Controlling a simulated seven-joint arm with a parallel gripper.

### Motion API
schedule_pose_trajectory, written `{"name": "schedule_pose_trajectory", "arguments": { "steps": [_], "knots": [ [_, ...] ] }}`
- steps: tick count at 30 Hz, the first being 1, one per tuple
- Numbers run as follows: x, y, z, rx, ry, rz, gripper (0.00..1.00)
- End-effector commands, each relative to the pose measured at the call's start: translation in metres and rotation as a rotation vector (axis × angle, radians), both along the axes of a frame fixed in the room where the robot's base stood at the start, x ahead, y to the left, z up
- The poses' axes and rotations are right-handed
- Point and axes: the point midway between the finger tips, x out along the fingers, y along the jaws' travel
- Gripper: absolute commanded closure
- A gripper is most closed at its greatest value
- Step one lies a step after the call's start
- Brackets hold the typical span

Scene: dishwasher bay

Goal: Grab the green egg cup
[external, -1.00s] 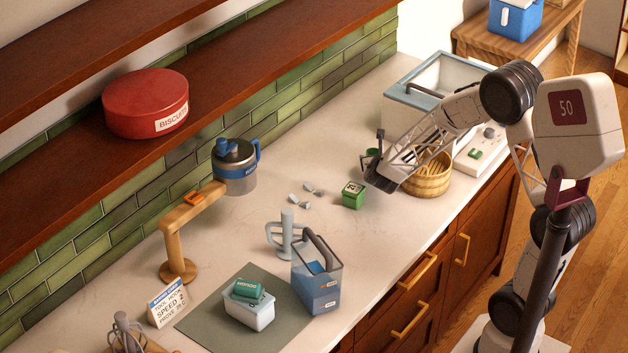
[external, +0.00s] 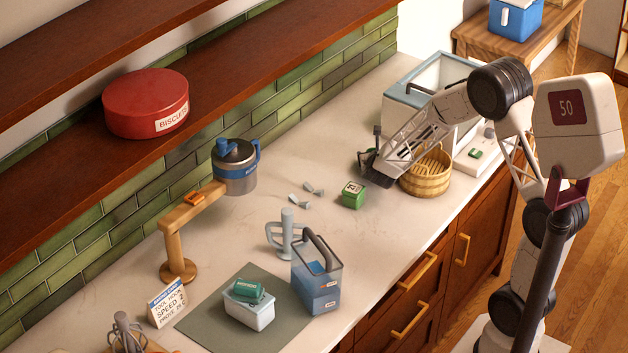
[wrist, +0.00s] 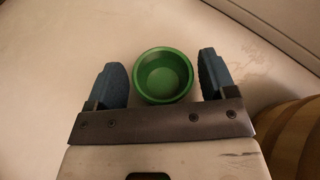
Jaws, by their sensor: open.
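The green egg cup (wrist: 164,76) is a round, empty cup seen from above in the wrist view. It stands on the pale counter between the two blue fingers of my gripper (wrist: 162,68). The fingers are apart, with a gap on each side of the cup. In the external view my gripper (external: 370,158) is low over the counter, left of the wooden basket, and it hides the cup.
The wooden basket (external: 428,172) stands close to the right of my gripper. A green box (external: 352,195) sits in front of it, and small pale pieces (external: 300,200) lie to the left. A pale blue-rimmed bin (external: 400,98) is behind.

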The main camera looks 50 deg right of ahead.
Motion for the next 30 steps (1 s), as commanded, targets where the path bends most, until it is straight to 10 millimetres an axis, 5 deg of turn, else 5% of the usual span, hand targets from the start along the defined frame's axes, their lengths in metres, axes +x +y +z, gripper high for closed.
{"name": "schedule_pose_trajectory", "arguments": {
  "steps": [7, 17, 30],
  "knots": [
    [0.0, 0.0001, 0.0, 0.0, 0.0, 0.0, 0.23],
    [0.0, 0.0002, 0.0001, 0.0, 0.0, 0.0, 0.72],
    [0.0003, 0.0001, 0.0079, 0.0, -0.001, 0.0, 0.73]
  ]
}}
